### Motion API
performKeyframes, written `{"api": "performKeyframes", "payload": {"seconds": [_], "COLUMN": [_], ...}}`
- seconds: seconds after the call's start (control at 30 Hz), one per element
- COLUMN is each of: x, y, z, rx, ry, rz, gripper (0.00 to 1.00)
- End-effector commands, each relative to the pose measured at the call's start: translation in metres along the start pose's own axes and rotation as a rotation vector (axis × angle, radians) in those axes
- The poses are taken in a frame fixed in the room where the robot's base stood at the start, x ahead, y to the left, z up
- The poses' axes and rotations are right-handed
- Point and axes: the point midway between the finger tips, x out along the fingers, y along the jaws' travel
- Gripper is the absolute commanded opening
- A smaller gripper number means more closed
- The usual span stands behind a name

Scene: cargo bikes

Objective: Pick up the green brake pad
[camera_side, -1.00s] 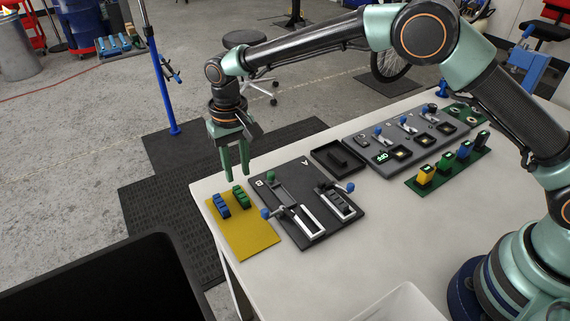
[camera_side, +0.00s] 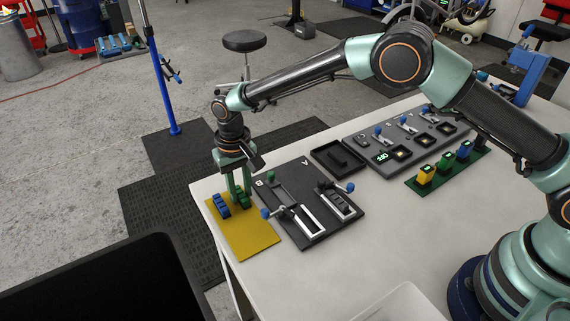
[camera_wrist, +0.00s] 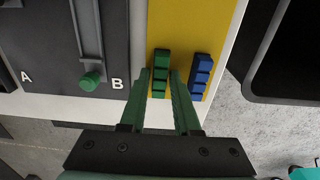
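The green brake pad (camera_wrist: 161,64) lies on the yellow mat (camera_wrist: 217,12) at the table's edge, with the blue brake pad (camera_wrist: 201,76) beside it. In the side view the green pad (camera_side: 240,201) is partly hidden by my fingers, and the blue pad (camera_side: 221,205) is to its left. My gripper (camera_side: 238,196) points down at the green pad. In the wrist view its green fingers (camera_wrist: 159,78) stand apart, one on each side of the near end of the green pad. I cannot tell whether they touch it.
A dark board marked A and B (camera_side: 325,229), with sliding levers, lies right of the yellow mat. A black tray (camera_side: 337,157) and a green strip with coloured blocks (camera_side: 447,169) lie farther right.

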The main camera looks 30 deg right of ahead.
Motion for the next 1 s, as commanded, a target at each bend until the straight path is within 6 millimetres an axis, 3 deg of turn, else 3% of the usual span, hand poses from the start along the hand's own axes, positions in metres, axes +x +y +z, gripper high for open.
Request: {"api": "performKeyframes", "payload": {"seconds": [0.03, 0.07, 0.33, 1.0], "x": [0.0, 0.0, -0.003, -0.033], "y": [0.0, 0.0, 0.0, 0.0], "z": [0.0, 0.0, 0.0, 0.0], "rx": [0.0, 0.0, 0.0, 0.0], "ry": [0.0, 0.0, 0.0, 0.001], "rz": [0.0, 0.0, 0.0, 0.0], "gripper": [0.1, 0.0, 0.0, 0.0]}}
